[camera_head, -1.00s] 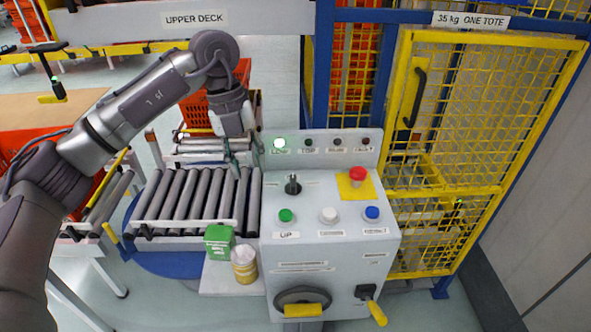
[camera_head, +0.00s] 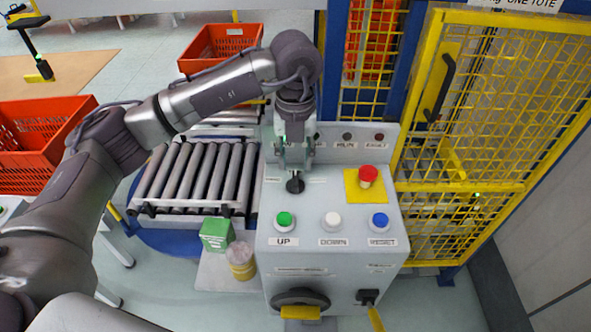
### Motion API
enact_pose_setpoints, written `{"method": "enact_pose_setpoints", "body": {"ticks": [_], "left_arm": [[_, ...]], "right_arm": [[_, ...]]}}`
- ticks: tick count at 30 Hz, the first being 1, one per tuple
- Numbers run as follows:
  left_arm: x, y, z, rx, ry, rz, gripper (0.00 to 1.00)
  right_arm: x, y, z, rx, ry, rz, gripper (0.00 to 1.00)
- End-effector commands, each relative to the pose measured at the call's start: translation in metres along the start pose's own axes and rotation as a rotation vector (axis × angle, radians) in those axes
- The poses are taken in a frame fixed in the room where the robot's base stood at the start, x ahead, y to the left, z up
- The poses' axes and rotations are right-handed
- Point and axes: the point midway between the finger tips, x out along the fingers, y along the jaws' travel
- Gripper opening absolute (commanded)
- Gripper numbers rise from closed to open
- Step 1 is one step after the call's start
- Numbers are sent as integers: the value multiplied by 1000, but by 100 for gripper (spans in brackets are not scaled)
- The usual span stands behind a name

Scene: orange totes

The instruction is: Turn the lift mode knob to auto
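The lift mode knob (camera_head: 295,184) is a small black knob on the sloped top of the grey control box (camera_head: 334,266). My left gripper (camera_head: 295,165) points down just above and behind the knob, its fingers apart. Whether the fingertips touch the knob, I cannot tell. The arm and gripper hide part of the indicator lamps and the labels around the knob, so its setting cannot be read. My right gripper is not in view.
A red mushroom button (camera_head: 368,175) on a yellow plate is right of the knob. Green (camera_head: 284,220), white (camera_head: 333,221) and blue (camera_head: 379,222) buttons sit in front. A yellow mesh gate (camera_head: 500,110) stands at right, a roller conveyor (camera_head: 195,178) at left.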

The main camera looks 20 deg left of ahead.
Motion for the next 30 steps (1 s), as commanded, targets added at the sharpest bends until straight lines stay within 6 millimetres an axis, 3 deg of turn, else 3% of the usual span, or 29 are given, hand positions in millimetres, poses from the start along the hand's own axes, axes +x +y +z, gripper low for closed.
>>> {"method": "enact_pose_setpoints", "body": {"ticks": [3, 9, 21, 28, 30], "left_arm": [[22, 0, -1, 0, 3, 1, 40], [46, 0, 0, 1, 2, 0, 40], [55, 0, 0, 1, -1, 0, 40], [55, 0, 0, 1, 0, -1, 1], [54, 0, 0, 1, 0, -1, 0]], "right_arm": [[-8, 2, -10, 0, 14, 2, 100], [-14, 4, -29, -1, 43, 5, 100], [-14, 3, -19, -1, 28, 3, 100], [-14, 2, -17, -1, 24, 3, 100], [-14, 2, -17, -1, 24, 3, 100]]}}
